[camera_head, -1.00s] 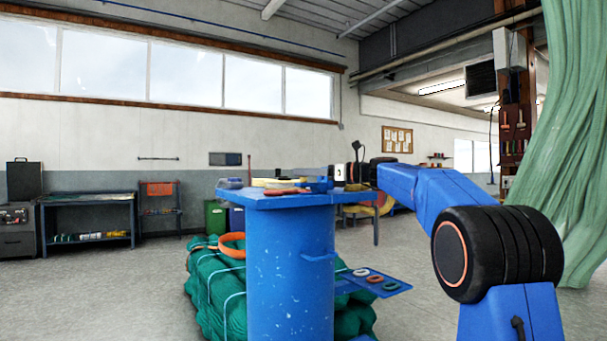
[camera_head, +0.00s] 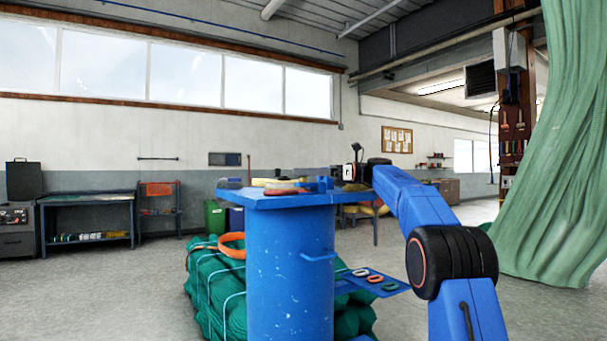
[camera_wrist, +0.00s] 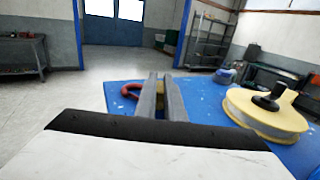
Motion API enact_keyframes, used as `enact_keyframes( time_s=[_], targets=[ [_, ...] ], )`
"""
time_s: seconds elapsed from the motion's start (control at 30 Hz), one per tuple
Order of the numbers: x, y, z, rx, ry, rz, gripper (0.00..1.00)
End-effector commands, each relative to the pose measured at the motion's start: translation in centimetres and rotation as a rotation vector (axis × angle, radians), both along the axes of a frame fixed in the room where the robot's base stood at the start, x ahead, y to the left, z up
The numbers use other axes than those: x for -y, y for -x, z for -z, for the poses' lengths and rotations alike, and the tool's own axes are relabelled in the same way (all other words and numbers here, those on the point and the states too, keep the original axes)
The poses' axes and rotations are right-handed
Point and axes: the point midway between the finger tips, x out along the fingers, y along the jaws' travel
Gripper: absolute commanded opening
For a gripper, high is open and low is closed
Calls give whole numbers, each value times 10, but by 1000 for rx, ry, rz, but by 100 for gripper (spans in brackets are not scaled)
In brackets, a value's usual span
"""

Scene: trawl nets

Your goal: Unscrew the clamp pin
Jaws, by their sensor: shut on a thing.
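No clamp pin can be made out. My gripper (camera_head: 343,173) is over the right edge of the top. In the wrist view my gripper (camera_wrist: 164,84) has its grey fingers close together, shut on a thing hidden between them. A red curved piece (camera_wrist: 129,90) shows just left of the fingertips; I cannot tell if it touches them.
A yellow spool (camera_wrist: 250,115) with a black piece (camera_wrist: 272,97) on it lies right of my fingers. Green net bundles (camera_head: 210,290) lie around the stand's foot. A blue side shelf (camera_head: 398,290) holds rings. A green net (camera_head: 560,150) hangs at right.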

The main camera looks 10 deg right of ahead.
Motion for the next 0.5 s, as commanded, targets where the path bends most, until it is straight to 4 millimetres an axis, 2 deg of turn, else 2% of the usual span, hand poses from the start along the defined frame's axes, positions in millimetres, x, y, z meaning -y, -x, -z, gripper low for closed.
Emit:
enact_keyframes(
  time_s=[0.27,0.3,0.37,0.5],
  targets=[
    [0,0,2,-3,2,-2,0],
    [0,0,2,-3,2,-2,13],
    [0,0,2,-2,2,-2,27],
    [0,0,1,-2,1,-1,27]
  ],
)
